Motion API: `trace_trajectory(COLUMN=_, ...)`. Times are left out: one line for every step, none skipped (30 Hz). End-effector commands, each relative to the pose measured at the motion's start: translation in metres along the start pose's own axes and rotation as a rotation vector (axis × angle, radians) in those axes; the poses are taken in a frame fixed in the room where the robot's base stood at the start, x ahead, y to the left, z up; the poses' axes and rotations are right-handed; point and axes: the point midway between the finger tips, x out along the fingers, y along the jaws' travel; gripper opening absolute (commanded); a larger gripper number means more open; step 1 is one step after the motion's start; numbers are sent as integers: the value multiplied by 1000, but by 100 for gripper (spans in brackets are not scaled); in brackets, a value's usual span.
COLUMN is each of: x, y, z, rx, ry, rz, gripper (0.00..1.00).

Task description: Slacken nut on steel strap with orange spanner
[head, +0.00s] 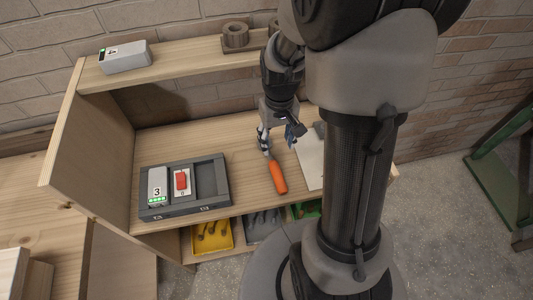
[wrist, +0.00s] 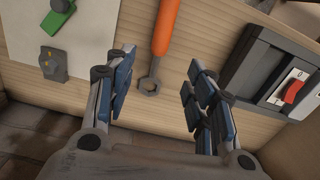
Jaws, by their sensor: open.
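The orange spanner (head: 278,177) lies on the wooden bench, its handle toward the front edge. In the wrist view the spanner's orange handle (wrist: 165,27) leads down to a grey ring end (wrist: 150,85). My gripper (head: 277,141) is open and empty, above the bench at the spanner's grey end. In the wrist view the gripper's fingers (wrist: 158,80) stand apart, with the ring end showing between them.
A dark tray (head: 188,207) with a block marked 3 and a red switch (wrist: 293,92) stands beside the spanner. A green piece (wrist: 65,20) is on the white sheet (head: 309,160). A shelf (head: 180,66) runs above the bench's back. Bare wood surrounds the spanner.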

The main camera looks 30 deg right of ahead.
Motion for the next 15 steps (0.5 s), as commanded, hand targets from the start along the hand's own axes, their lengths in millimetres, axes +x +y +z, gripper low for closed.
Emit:
trace_trajectory(x=17, y=0, z=1, rx=0, ry=-5, rz=-1, gripper=50)
trace_trajectory(x=24, y=0, z=2, rx=0, ry=-6, rz=-1, gripper=50)
trace_trajectory(x=32, y=0, z=1, rx=0, ry=-5, rz=-1, gripper=50)
trace_trajectory(x=39, y=0, z=2, rx=0, ry=-6, rz=-1, gripper=50)
trace_trajectory(x=46, y=0, z=2, rx=0, ry=-6, rz=-1, gripper=50)
trace_trajectory(x=54, y=-1, z=2, rx=0, ry=-5, rz=-1, gripper=50)
trace_trajectory(x=60, y=-1, z=2, rx=0, ry=-5, rz=-1, gripper=50)
trace_trajectory(x=66, y=-1, z=1, rx=0, ry=-4, rz=0, gripper=50)
trace_trajectory(x=72, y=-1, z=1, rx=0, ry=-4, rz=0, gripper=50)
trace_trajectory(x=76, y=-1, z=1, rx=-1, ry=-3, rz=0, gripper=50)
trace_trajectory(x=80, y=-1, z=1, rx=-1, ry=-2, rz=0, gripper=50)
trace_trajectory(x=84, y=-1, z=1, rx=-1, ry=-2, rz=0, gripper=50)
trace_trajectory(x=86, y=-1, z=1, rx=0, ry=-2, rz=0, gripper=50)
trace_trajectory(x=88, y=-1, z=1, rx=-1, ry=-1, rz=0, gripper=50)
trace_trajectory(x=89, y=-1, z=1, rx=-1, ry=-1, rz=0, gripper=50)
